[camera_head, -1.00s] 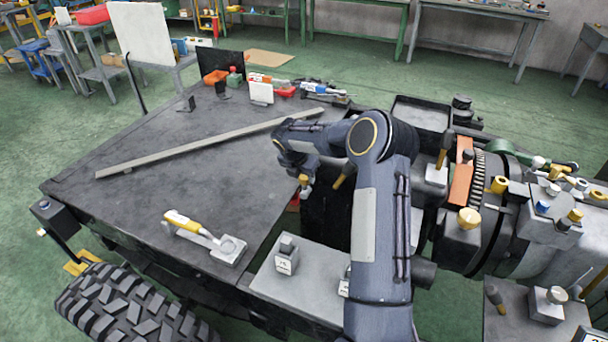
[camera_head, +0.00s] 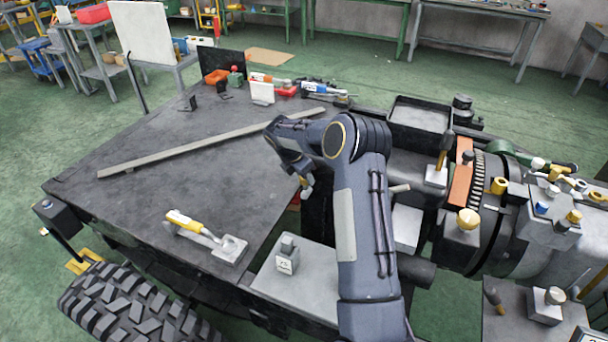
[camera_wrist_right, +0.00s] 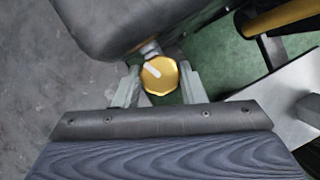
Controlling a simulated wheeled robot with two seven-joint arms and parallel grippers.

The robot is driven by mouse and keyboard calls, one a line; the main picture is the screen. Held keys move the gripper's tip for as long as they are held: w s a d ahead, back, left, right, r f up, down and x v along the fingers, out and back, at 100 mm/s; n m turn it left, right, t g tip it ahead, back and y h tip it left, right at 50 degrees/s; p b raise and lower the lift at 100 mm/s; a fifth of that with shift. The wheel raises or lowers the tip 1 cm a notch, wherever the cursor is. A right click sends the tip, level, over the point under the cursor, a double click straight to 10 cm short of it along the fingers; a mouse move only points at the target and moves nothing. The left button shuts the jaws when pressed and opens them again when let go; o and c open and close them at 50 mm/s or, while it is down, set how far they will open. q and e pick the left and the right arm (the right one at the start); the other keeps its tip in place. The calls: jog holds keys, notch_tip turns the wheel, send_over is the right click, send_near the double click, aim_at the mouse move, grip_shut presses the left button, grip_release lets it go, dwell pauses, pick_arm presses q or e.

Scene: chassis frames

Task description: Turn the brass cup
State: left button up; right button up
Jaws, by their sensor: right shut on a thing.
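The brass cup (camera_wrist_right: 158,79) shows in the right wrist view as a gold, many-sided cap with a pale mark on its top. It sits between the two pale fingers of my right gripper (camera_wrist_right: 158,88), which is shut on it. In the head view my right gripper (camera_head: 304,187) reaches down near the right edge of the dark tabletop, with a small bit of brass colour (camera_head: 309,180) at its tip. What lies under the cup is mostly hidden. My left gripper is not in view.
A grey plate with a small block (camera_head: 287,258) is close to my right arm. Dark machinery with a yellow knob (camera_head: 468,218) crowds the right side.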

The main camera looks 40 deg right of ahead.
jog(key=o, duration=1)
